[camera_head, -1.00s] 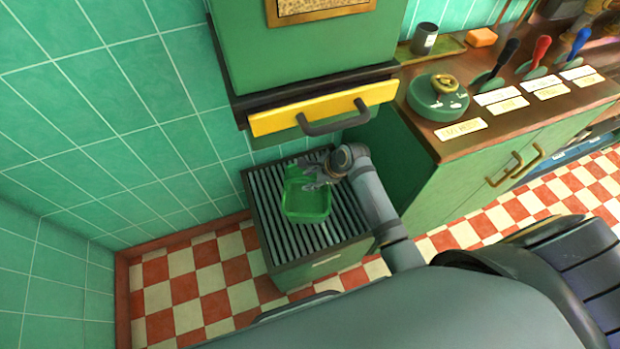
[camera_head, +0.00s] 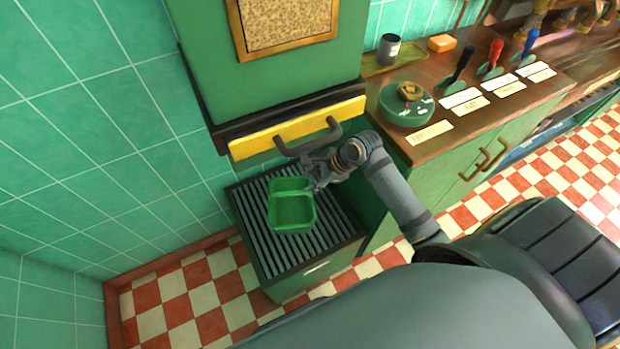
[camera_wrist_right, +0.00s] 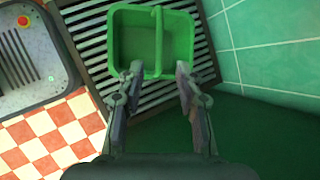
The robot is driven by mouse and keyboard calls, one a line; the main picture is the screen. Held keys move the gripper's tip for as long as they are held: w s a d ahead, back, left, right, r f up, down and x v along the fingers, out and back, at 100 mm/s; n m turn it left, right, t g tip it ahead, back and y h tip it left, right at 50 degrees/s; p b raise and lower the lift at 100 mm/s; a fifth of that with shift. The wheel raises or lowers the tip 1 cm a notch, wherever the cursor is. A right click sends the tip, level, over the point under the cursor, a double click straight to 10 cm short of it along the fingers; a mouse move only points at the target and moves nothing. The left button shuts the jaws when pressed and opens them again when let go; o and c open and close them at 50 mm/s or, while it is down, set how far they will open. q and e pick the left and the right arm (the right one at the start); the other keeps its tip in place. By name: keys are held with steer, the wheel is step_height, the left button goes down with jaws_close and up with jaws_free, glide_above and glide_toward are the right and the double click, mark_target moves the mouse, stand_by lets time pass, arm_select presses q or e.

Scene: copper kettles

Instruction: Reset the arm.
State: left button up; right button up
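My right gripper (camera_head: 315,174) is beside the upper right edge of a green basket (camera_head: 291,213) in the head view. In the right wrist view, the fingers of my right gripper (camera_wrist_right: 159,76) are spread apart with nothing between them. The basket (camera_wrist_right: 133,38) lies beyond the fingertips, with its handle crossing the opening. The basket looks empty and rests on a dark slatted stand (camera_head: 341,222). Whether a fingertip touches the basket's rim is hard to tell. My left gripper is not in view.
A yellow drawer front (camera_head: 260,140) with a dark handle (camera_head: 308,138) hangs just above the stand. A green cabinet with a wooden counter (camera_head: 455,118) stands to the right, bearing a round green dial (camera_head: 404,108) and several levers. Checkered floor (camera_head: 205,300) is clear in front.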

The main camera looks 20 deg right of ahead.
steer(key=s+d+r+n+h, duration=0.1)
steer(key=s+d+n+h, duration=0.15)
steer(key=s+n, duration=0.65)
steer(key=s+d+n+h, duration=0.1)
steer(key=s+n+h, duration=0.35)
steer(key=n, duration=0.85)
steer(key=s+d+f+g+y+p, duration=0.1)
steer(key=s+d+f+p, duration=0.15)
steer(key=f, duration=0.75)
steer(key=s+d+f+g+p, duration=0.1)
steer(key=f+p, duration=0.2)
steer(key=f, duration=0.8)
steer(key=s+f+p, duration=0.2)
steer(key=s+f, duration=0.4)
steer(key=s, duration=0.3)
steer(key=s+f+g+p, duration=0.1)
steer(key=s+f, duration=0.5)
steer(key=s, duration=0.3)
steer(key=shift+s+d+f+y+p, duration=0.25)
steer(key=shift+s+d+y+p, duration=0.1)
steer(key=shift+d+p, duration=0.1)
